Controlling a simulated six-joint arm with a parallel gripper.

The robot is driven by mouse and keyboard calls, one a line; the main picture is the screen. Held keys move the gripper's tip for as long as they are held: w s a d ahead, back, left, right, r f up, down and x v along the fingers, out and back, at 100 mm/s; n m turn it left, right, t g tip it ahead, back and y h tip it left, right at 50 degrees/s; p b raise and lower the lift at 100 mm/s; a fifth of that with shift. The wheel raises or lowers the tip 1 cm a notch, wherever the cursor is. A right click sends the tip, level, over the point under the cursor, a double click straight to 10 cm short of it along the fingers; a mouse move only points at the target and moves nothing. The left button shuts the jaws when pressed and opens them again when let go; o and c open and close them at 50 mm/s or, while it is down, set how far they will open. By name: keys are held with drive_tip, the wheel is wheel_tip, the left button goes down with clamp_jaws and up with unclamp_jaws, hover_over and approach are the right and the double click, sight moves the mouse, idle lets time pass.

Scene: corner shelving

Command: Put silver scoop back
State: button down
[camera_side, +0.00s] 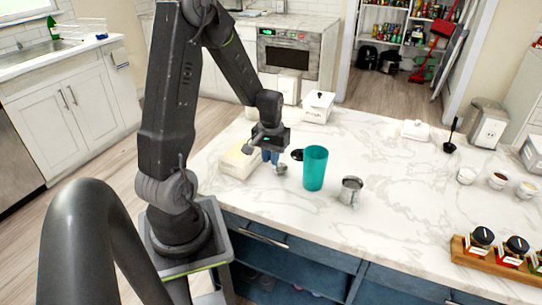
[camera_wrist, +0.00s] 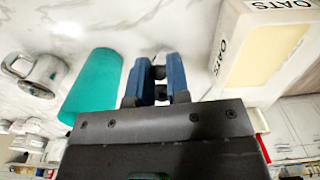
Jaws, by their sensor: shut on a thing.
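My gripper (camera_side: 270,155) is low over the marble counter, between the oats container and the teal cup. Its blue fingers are shut on the silver scoop (camera_side: 281,168), whose small bowl shows just below the fingertips. In the wrist view the two blue fingers (camera_wrist: 161,78) are close together, and a bit of the scoop (camera_wrist: 162,57) shows at their far end. Most of the scoop is hidden by the fingers. I cannot tell whether it touches the counter. The oats container (camera_side: 240,162), cream-coloured, stands just left of the gripper and also shows in the wrist view (camera_wrist: 265,50).
The teal cup (camera_side: 315,168) stands close on the right, with a silver mug (camera_side: 351,191) beyond it. A small black object (camera_side: 297,155) lies behind the cup. White canisters (camera_side: 318,106) stand at the back. A wooden jar rack (camera_side: 500,262) is far right.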

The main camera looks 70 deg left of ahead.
drive_tip(key=shift+f, duration=0.15)
drive_tip(key=c, duration=1.1)
unclamp_jaws()
wheel_tip(320, 180, up, 12)
drive_tip(key=s+d+r+m+t, duration=0.1)
drive_tip(key=s+d+r+m, duration=0.1)
drive_tip(key=d, duration=0.5)
drive_tip(key=s+d+r+m+t, duration=0.2)
drive_tip(key=d+r+m, duration=0.1)
drive_tip(key=d, duration=0.5)
drive_tip(key=s+d+r+m+t, duration=0.2)
drive_tip(key=s+d+r+m, duration=0.1)
drive_tip(key=d, duration=0.4)
drive_tip(key=shift+d+r+m, duration=0.2)
drive_tip(key=shift+d+m, duration=0.15)
drive_tip(key=shift+m, duration=0.15)
drive_tip(key=shift+s, duration=0.1)
